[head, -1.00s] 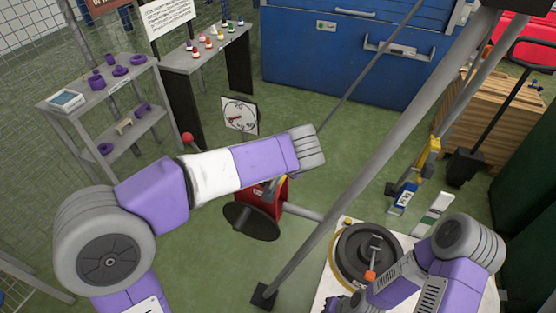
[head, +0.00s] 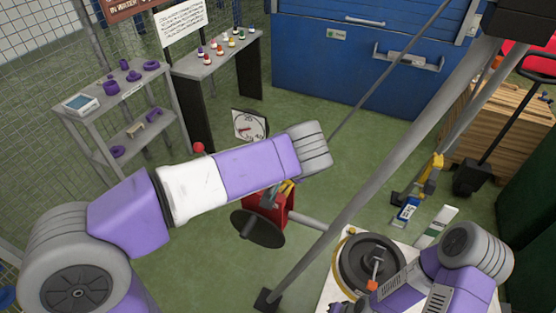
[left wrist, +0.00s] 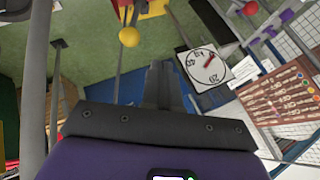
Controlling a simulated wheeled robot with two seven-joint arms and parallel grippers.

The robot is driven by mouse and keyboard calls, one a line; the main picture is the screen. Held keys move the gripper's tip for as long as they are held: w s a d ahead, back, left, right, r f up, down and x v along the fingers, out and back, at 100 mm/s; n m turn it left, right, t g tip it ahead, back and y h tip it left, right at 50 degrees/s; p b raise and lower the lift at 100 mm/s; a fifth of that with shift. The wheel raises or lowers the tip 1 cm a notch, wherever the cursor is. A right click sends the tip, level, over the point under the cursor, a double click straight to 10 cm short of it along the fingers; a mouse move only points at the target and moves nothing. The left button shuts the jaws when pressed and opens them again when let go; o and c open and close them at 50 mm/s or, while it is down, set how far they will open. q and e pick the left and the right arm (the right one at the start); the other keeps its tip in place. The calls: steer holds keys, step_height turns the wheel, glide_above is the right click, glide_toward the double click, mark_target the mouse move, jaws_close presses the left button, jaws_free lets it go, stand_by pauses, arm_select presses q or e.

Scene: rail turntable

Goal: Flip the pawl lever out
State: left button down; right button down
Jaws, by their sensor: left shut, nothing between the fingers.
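The red winch-like housing (head: 268,207) stands on the floor behind my left forearm, with a dark disc (head: 257,228) in front of it. In the left wrist view, part of the red housing (left wrist: 152,5) shows at the top. A yellow ball knob (left wrist: 129,37) on a thin rod is beside it; I cannot tell for sure that this is the pawl lever. My left gripper (left wrist: 166,72) is shut and empty, pointing toward the knob's right side, apart from it in the picture. In the head view my left forearm hides much of this area. My right gripper's fingers are out of view.
A white dial (head: 249,125) stands behind the forearm, and a red ball (head: 199,147) shows above it. A slanting grey pole (head: 370,165) crosses to the right of the housing. A dark turntable (head: 352,265) on a white board lies at lower right.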

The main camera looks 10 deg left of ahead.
arm_select(q)
steer(key=v, duration=0.3)
steer(key=shift+s+d+r+p, duration=0.15)
steer(key=shift+s+r+p, duration=0.05)
steer(key=shift+s+p, duration=0.1)
steer(key=shift+w, duration=0.1)
steer(key=s+d+f+g+h, duration=0.1)
steer(key=d+f+g+h, duration=0.15)
steer(key=f, duration=1.15)
steer(key=d+f+g+h, duration=0.1)
steer(key=f+g+h, duration=0.15)
steer(key=f, duration=1.15)
steer(key=s+a+f+n+h, duration=0.1)
steer(key=s+a+f+n, duration=0.1)
steer(key=s+f, duration=0.5)
steer(key=s+a+f+n+g+h, duration=0.1)
steer(key=s+f+n, duration=0.4)
steer(key=f, duration=0.9)
steer(key=s+a, duration=0.1)
steer(key=s, duration=0.1)
steer(key=shift+s+f+h, duration=0.3)
steer(key=shift+s+h, duration=0.1)
